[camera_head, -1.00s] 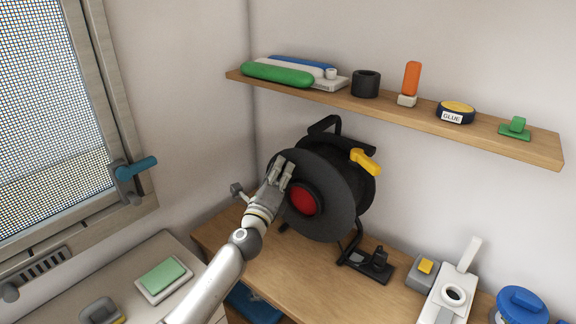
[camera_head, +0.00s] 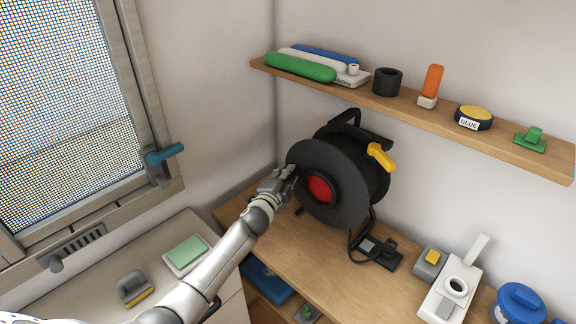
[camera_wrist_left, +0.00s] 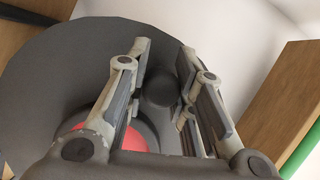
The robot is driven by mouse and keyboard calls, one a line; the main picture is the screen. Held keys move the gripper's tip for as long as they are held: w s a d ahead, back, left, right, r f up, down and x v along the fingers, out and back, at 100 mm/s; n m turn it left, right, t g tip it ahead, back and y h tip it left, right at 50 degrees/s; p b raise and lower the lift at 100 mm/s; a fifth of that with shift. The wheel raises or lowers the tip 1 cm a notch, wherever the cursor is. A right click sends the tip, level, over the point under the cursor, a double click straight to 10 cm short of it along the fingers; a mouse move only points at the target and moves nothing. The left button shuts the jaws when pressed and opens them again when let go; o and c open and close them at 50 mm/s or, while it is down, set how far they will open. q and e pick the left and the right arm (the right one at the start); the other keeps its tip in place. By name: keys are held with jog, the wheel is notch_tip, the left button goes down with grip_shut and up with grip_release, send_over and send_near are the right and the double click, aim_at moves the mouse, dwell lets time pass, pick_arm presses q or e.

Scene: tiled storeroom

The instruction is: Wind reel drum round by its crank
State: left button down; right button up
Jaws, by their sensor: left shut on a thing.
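The black cable reel (camera_head: 345,165) stands on the wooden worktop, its round drum face turned towards me with a red hub (camera_head: 319,190) in the middle. My left gripper (camera_head: 291,175) is at the left edge of the drum face, up and left of the hub. In the left wrist view, its fingers (camera_wrist_left: 163,85) are shut on a dark round crank knob (camera_wrist_left: 158,90) in front of the grey drum face (camera_wrist_left: 50,85). The red hub also shows there, partly hidden behind the fingers. The rest of the crank is hidden. My right gripper is out of view.
A yellow lever (camera_head: 381,157) sticks out at the reel's upper right. A wooden shelf (camera_head: 410,112) with several items runs above and behind it. A black socket block (camera_head: 380,252) lies by its foot. The worktop (camera_head: 320,265) in front is mostly clear.

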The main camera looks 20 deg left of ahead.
pick_arm(q)
jog(key=shift+f+n+g, duration=0.3)
jog(key=shift+f+n, duration=0.2)
jog(key=shift+f, duration=0.2)
jog(key=shift+s+f, duration=0.1)
jog(key=shift+f, duration=0.9)
jog(key=c, duration=1.2)
grip_release()
jog(key=shift+d+r, duration=0.1)
jog(key=shift+r, duration=0.05)
jog(key=shift+c, duration=0.2)
jog(key=s+r, duration=0.2)
jog(key=s, duration=0.9)
jog(key=shift+s+d, duration=0.2)
jog(key=shift+s, duration=0.2)
